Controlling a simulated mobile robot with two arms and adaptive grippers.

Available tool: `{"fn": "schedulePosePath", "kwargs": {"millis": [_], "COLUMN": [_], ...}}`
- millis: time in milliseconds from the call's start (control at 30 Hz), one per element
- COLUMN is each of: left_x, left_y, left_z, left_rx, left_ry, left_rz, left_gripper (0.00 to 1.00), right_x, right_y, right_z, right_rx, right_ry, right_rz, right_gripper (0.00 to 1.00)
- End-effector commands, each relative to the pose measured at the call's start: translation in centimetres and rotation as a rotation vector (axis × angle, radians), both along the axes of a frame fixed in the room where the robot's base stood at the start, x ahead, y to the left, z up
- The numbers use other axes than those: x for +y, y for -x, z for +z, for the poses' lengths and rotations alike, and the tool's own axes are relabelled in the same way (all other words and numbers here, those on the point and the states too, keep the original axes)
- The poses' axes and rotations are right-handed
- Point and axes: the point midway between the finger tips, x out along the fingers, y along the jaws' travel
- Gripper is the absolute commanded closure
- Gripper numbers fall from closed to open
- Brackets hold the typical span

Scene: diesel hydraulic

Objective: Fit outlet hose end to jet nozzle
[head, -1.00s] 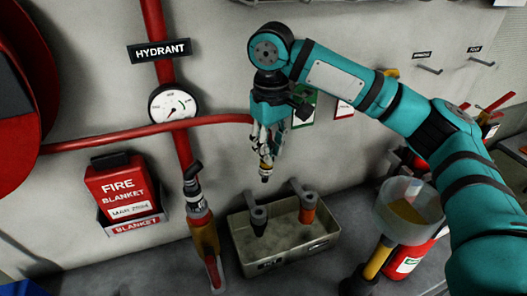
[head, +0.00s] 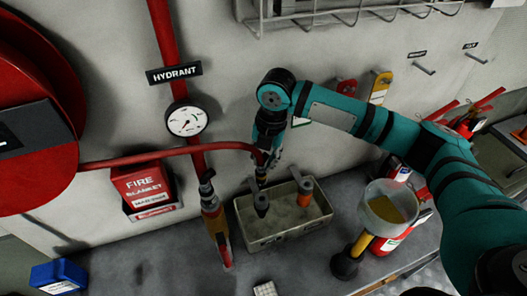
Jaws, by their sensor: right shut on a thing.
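The red outlet hose (head: 150,155) runs from the reel at the left, across the wall, to my right gripper (head: 264,174). The gripper is shut on the hose end, which points down; the gripper partly hides it. Just below is a black nozzle with a grey handle (head: 261,204) at the left of a grey tray (head: 262,243). An orange nozzle with a grey handle (head: 305,196) is at the tray's right. I cannot read which one is the jet nozzle, or tell whether hose end and black nozzle touch. My left gripper is not in view.
A clear container with yellow contents (head: 390,208) and a red extinguisher (head: 388,244) stand to the right. A pressure gauge (head: 187,120) and a fire blanket box (head: 142,184) are on the wall.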

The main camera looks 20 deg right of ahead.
Motion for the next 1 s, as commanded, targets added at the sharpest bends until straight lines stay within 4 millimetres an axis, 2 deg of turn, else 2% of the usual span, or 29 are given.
{"fn": "schedulePosePath", "kwargs": {"millis": [200,667,1000], "left_x": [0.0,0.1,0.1], "left_y": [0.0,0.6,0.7], "left_z": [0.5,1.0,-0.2], "left_rx": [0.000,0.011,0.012], "left_ry": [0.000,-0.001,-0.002], "left_rz": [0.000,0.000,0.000], "left_gripper": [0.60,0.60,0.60], "right_x": [0.1,0.1,0.0], "right_y": [0.1,0.0,0.0], "right_z": [-0.2,0.0,-2.9], "right_rx": [-0.003,-0.002,-0.001], "right_ry": [-0.005,-0.005,-0.004], "right_rz": [0.099,0.098,0.098], "right_gripper": [1.00,1.00,1.00]}}
